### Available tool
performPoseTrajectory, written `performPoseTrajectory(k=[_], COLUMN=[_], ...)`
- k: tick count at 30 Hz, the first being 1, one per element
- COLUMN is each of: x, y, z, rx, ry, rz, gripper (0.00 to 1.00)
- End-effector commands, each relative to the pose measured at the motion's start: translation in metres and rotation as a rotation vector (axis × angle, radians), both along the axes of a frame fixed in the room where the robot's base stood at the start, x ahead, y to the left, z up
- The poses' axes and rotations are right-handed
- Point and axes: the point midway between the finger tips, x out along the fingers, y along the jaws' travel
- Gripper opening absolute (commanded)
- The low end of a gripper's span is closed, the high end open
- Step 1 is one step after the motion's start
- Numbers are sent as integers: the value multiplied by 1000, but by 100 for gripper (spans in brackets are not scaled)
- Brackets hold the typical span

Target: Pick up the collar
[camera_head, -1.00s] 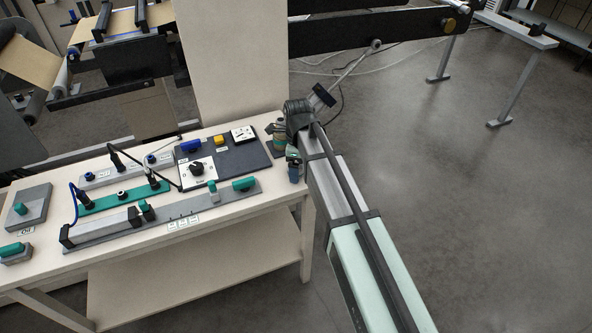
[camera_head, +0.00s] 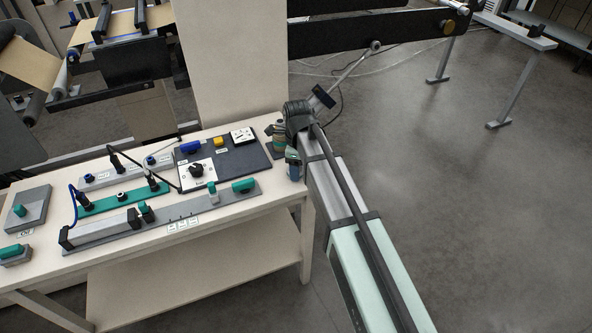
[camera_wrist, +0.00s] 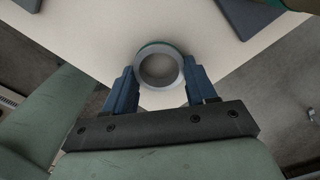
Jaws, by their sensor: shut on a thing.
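The collar (camera_wrist: 160,84) is a short grey ring with a greenish far rim, seen from above in the wrist view. My gripper (camera_wrist: 158,76) has its two blue fingers on opposite sides of the collar, shut on it. The pale bench top (camera_wrist: 100,35) lies behind the collar; I cannot tell how large the gap between them is. In the head view my gripper (camera_head: 292,168) is at the right end of the bench, small and partly hidden by my arm. The collar cannot be made out there.
The bench (camera_head: 235,212) holds a dark panel (camera_head: 250,158) with a gauge, a black knob and buttons. A grey rail (camera_head: 165,220) with green blocks lies along the front. A grey fixture (camera_head: 28,208) stands at the left. The floor right of the bench is open.

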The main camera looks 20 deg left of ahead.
Motion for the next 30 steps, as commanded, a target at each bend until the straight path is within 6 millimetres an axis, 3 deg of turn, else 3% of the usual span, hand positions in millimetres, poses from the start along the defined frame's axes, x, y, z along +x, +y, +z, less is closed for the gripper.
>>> performPoseTrajectory(k=[8, 18, 24, 28, 30], x=[0, 1, 0, 1, 11], y=[0, 1, 1, 9, 21], z=[18, 71, 93, 111, 123], rx=[1, 1, 0, 1, 1], ry=[-2, -2, -1, -1, -2], rz=[0, 0, 1, 9, 12], gripper=[26, 26, 26, 26, 26])
